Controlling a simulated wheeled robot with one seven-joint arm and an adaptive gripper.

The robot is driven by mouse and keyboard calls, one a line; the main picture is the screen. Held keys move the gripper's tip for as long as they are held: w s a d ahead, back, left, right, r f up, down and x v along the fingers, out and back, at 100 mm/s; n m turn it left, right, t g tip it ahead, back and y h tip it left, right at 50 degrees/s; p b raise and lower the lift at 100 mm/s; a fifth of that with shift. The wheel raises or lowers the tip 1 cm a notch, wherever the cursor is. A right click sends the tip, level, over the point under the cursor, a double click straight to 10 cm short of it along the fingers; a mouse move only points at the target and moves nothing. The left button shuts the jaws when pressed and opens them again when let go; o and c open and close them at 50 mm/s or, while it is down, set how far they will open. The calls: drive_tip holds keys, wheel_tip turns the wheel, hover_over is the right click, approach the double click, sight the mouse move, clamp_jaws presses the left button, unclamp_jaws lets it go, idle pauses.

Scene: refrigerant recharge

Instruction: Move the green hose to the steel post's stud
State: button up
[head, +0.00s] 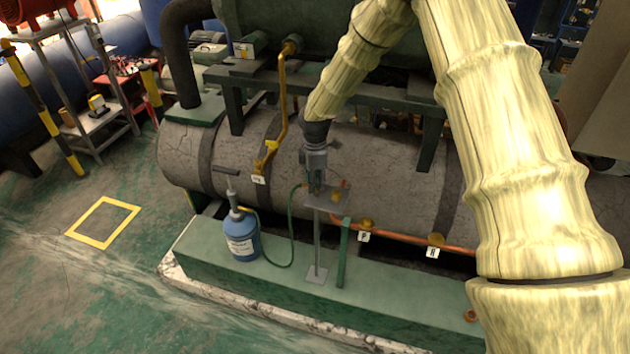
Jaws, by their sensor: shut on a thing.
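The green hose (293,229) runs from the blue cylinder (241,238), loops low over the green plinth, and rises to the left side of my gripper. My gripper (317,188) points down, just above the top plate of the steel post (317,245), and is shut on the hose's end. The fingers and the hose end are small and partly hidden by each other. The post stands upright on a square foot. A brass fitting (340,187) shows at the right of its top plate. I cannot tell whether the hose end touches a stud there.
A large grey tank (390,165) lies close behind the post. A yellow pipe (283,100) with a tagged valve comes down to the left. A green upright (343,255) and a copper pipe (400,242) with tags P and R are to the right. A yellow floor square (103,222) is empty.

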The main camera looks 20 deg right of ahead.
drive_tip(key=o, duration=1.1)
